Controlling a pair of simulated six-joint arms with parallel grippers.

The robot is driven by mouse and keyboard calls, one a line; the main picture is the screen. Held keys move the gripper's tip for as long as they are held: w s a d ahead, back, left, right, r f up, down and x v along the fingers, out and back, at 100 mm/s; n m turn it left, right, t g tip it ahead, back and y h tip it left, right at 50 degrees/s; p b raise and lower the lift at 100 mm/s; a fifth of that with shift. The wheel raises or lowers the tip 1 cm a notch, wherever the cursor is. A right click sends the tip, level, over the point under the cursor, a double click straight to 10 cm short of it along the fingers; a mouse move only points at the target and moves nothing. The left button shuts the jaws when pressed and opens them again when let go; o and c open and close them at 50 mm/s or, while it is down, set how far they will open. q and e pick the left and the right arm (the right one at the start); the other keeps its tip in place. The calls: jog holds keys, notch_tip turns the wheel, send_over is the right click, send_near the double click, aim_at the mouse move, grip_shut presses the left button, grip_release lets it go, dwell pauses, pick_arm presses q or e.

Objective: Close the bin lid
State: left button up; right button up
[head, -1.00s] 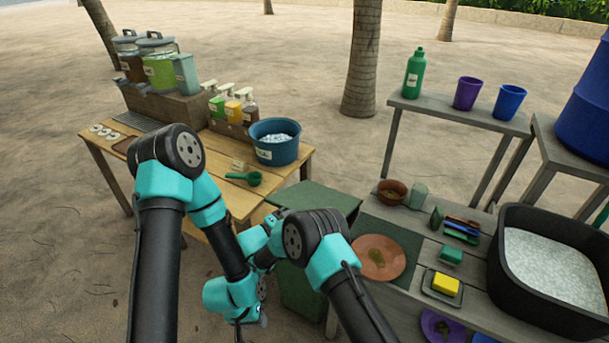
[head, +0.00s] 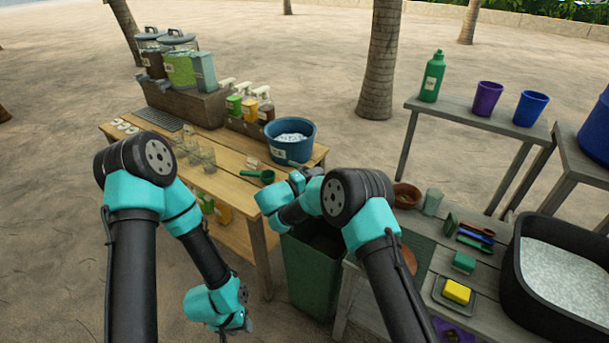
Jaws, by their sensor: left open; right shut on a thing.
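The green bin (head: 312,278) stands between the wooden table and the grey bench. A dark area shows at its top, partly behind my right arm, and it looks like an opening. I cannot make out the lid clearly. My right gripper (head: 308,176) is above and behind the bin's top, by the table's right corner. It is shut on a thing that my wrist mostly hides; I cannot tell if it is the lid. My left gripper (head: 236,327) is open, low, to the left of the bin, and seems empty.
The wooden table (head: 232,188) holds a blue tub (head: 290,141), a green scoop (head: 257,175) and several glasses. The grey bench on the right carries a black basin (head: 575,265) and a yellow sponge (head: 457,291).

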jog(key=shift+w+d, duration=0.35)
jog(key=shift+a, duration=0.1)
jog(key=s+a+f, duration=0.8)
jog(key=a+f, duration=0.3)
jog(key=a, duration=0.2)
jog(key=shift+s+a+f, duration=0.2)
jog(key=shift+s+f, duration=0.05)
jog(key=shift+f, duration=0.05)
dwell(2.4)
dwell(0.5)
